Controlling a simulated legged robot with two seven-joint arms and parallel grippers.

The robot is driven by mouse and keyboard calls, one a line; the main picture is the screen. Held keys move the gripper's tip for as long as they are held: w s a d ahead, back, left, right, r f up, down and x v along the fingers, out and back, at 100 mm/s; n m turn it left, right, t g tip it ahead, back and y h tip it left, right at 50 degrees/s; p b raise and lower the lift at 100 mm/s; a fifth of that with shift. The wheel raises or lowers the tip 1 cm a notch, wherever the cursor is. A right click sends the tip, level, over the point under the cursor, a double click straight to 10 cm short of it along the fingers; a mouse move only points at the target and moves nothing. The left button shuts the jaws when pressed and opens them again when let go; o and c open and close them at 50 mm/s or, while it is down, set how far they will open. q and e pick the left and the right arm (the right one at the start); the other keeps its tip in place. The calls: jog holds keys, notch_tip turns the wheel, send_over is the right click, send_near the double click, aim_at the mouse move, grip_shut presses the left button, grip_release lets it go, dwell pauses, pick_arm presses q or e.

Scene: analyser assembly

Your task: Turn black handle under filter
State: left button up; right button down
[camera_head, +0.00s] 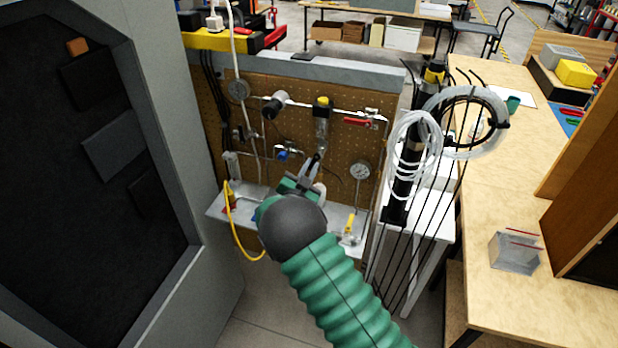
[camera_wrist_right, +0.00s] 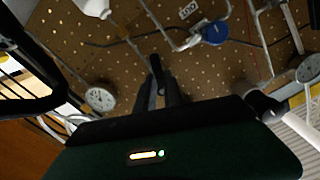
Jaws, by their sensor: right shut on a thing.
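The filter (camera_head: 321,130) is a clear upright body with a yellow top, mounted on the pipe across the pegboard. The black handle (camera_head: 317,157) is just below it, partly hidden by the gripper. My right gripper (camera_head: 312,170) reaches up to it from below and in front. In the right wrist view, the black handle (camera_wrist_right: 156,64) stands up between the two dark fingers of the right gripper (camera_wrist_right: 160,88), which are closed on it. My left gripper is in neither view.
Close around are a blue valve (camera_head: 283,155), a round gauge (camera_head: 360,171), a red lever (camera_head: 356,122) and a yellow hose (camera_head: 236,225). The pegboard (camera_head: 255,95) is directly behind. A grey cabinet (camera_head: 205,260) stands left; coiled tubing (camera_head: 408,150) hangs right.

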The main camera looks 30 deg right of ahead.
jog(key=shift+w+r+m+b, duration=0.2)
jog(key=shift+r+m+b, duration=0.45)
jog(key=shift+m+b, duration=1.75)
jog(key=shift+w+r+m+b, duration=0.2)
jog(key=shift+r+m+b, duration=0.4)
jog(key=shift+m+b, duration=1.8)
jog(key=shift+w+r+m+b, duration=0.2)
jog(key=shift+r+m+b, duration=0.45)
jog(key=shift+m+b, duration=1.75)
jog(key=shift+r+n+b, duration=0.1)
jog(key=shift+n+b, duration=0.4)
jog(key=shift+b, duration=0.1)
jog(key=c, duration=1.4)
grip_release()
jog(key=shift+a, duration=0.1)
jog(key=shift+c, duration=0.2)
jog(key=shift+o, duration=0.2)
